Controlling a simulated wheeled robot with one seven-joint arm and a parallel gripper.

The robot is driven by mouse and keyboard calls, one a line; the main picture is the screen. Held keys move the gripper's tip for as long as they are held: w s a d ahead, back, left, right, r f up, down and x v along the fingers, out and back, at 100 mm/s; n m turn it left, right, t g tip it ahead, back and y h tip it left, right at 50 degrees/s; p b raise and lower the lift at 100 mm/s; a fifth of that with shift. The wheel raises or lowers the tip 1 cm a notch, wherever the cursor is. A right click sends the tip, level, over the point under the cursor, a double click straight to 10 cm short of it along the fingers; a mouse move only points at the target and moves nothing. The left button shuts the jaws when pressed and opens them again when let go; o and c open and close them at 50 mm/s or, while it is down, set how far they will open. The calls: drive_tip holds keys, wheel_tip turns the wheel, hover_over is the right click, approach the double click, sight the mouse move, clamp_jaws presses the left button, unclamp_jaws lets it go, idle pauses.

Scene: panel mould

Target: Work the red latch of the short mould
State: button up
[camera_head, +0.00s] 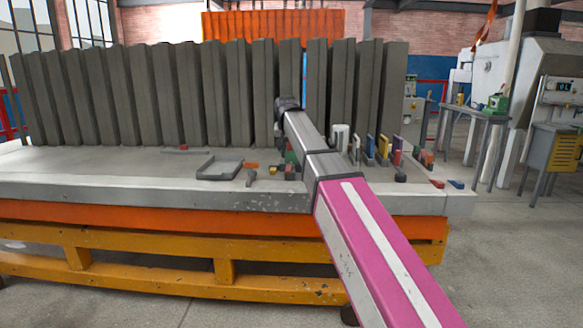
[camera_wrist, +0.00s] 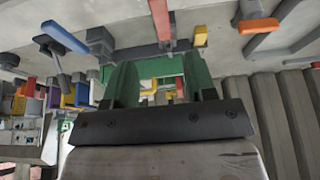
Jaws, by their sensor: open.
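My gripper (camera_wrist: 158,68) shows in the wrist view as a dark bracket with two green fingers set wide apart. It is open, with nothing seen held between the fingers. A red bar (camera_wrist: 160,18), which looks like the red latch, stands on a grey block just beyond the fingertips, apart from them as far as I can tell. A small yellow block (camera_wrist: 200,36) is beside it. In the head view a small red part (camera_head: 289,169) shows on the bench beside my arm. Most of my gripper is hidden there behind the arm.
A blue-handled clamp (camera_wrist: 65,38) and an orange-handled part (camera_wrist: 258,25) flank the red bar. A grey U-shaped frame (camera_head: 219,168) lies on the bench (camera_head: 90,165). Tall grey ribbed panels (camera_head: 150,95) stand behind. Several coloured parts crowd the right; the left bench is clear.

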sight(288, 168)
drive_tip(key=x, duration=1)
drive_tip(key=shift+w+a+f, duration=0.1)
drive_tip(key=shift+w+f, duration=0.1)
drive_tip(key=shift+w, duration=0.05)
clamp_jaws()
